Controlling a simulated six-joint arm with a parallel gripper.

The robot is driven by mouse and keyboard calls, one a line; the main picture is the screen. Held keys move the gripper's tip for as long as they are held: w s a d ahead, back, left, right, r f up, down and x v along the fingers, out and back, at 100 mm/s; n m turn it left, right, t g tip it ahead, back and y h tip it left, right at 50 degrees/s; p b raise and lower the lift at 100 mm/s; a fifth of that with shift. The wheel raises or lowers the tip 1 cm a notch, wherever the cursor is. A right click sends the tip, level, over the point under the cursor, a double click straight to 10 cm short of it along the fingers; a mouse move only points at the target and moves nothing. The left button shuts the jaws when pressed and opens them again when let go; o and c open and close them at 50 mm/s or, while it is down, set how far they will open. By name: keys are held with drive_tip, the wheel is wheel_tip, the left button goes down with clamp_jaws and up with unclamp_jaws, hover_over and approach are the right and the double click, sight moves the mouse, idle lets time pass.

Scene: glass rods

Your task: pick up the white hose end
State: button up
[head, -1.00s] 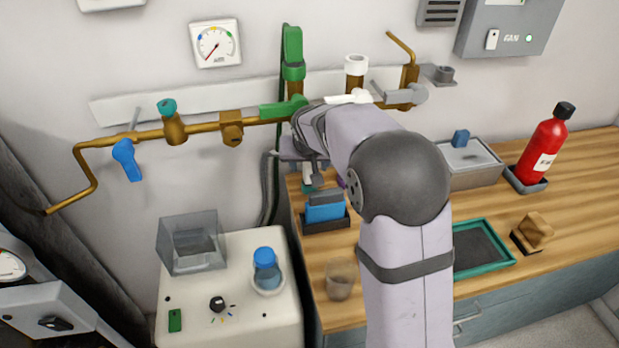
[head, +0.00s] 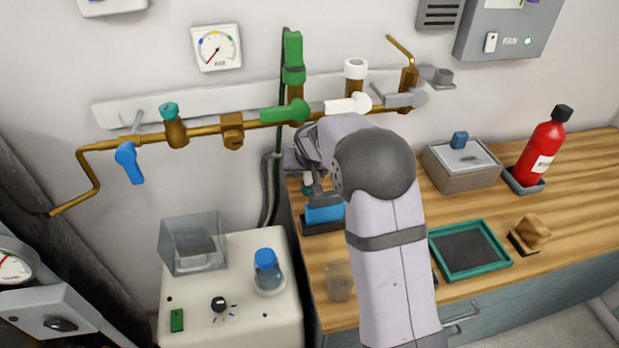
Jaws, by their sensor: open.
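I cannot pick out the white hose end with certainty; my arm covers the area around my gripper. My gripper (head: 309,188) is at the back left of the wooden bench, above the blue block in a dark holder (head: 324,214). It is small and partly hidden by my wrist, with its jaws open. A small teal piece shows beside it, too small to make out. A white lever (head: 348,103) and a white-capped outlet (head: 356,68) are on the brass pipe above. A dark hose and a grey hose (head: 270,190) hang down the wall left of my gripper.
The brass pipe (head: 205,130) crosses above my wrist, with a green lever (head: 285,112) and grey lever (head: 404,98). A beaker (head: 339,281), green-rimmed tray (head: 470,272), grey box (head: 461,165) and red bottle (head: 543,150) stand on the bench (head: 580,190).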

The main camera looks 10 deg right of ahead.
drive_tip(key=c, duration=1.3)
drive_tip(key=shift+r, duration=0.1)
drive_tip(key=shift+r, duration=0.1)
drive_tip(key=shift+r, duration=0.7)
drive_tip(key=shift+f+b, duration=0.15)
drive_tip(key=shift+b, duration=0.35)
drive_tip(key=shift+s+a+f+t+b, duration=0.15)
drive_tip(key=shift+s+t+b, duration=0.15)
drive_tip(key=shift+t+b, duration=0.55)
drive_tip(key=b, duration=0.2)
drive_tip(key=shift+s+b, duration=0.15)
drive_tip(key=shift+b, duration=0.15)
drive_tip(key=shift+b, duration=0.45)
